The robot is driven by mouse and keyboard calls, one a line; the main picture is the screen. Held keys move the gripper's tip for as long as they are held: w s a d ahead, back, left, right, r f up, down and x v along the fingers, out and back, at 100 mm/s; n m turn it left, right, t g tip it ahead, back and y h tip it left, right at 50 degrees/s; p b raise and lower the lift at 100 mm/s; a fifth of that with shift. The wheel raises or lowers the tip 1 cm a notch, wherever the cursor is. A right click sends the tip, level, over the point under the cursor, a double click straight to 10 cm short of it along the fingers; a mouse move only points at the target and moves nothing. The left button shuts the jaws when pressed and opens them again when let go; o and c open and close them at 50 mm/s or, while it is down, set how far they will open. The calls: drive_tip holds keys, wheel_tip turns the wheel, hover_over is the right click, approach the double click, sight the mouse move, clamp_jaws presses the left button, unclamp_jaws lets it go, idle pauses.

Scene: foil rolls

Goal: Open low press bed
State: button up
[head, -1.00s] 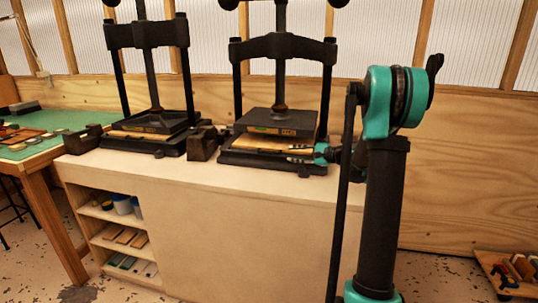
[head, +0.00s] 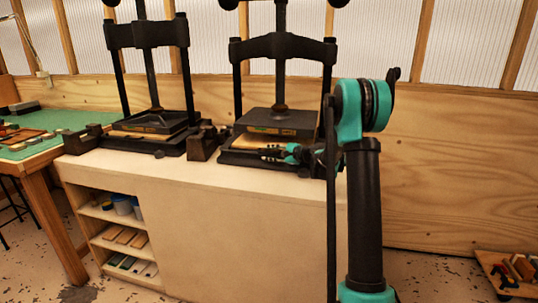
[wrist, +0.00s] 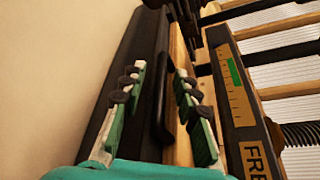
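Two black screw presses stand on a pale bench, the left press (head: 149,38) and the right press (head: 283,47). Each has a dark platen above a wooden bed. My gripper (head: 268,152) is at the front of the right press's wooden bed (head: 246,141). In the wrist view my gripper (wrist: 158,82) is open, its fingers apart on either side of a dark bar (wrist: 160,105) along the bed's front; contact is not clear. The right platen (wrist: 232,90) carries a label with a scale, a green mark and partly cut-off lettering "FRE".
The bench (head: 200,200) has open shelves with tubs and blocks. A dark block (head: 203,144) stands between the presses. A green-topped table (head: 60,122) is at left. A tray of items (head: 510,270) lies low at right.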

drive_tip(key=shift+c, duration=0.6)
clamp_jaws()
drive_tip(key=s+a, duration=0.3)
drive_tip(key=s, duration=0.9)
drive_tip(key=s+a, duration=0.4)
drive_tip(key=s, duration=0.8)
drive_tip(key=shift+s, duration=0.35)
drive_tip(key=shift+o, duration=0.6)
unclamp_jaws()
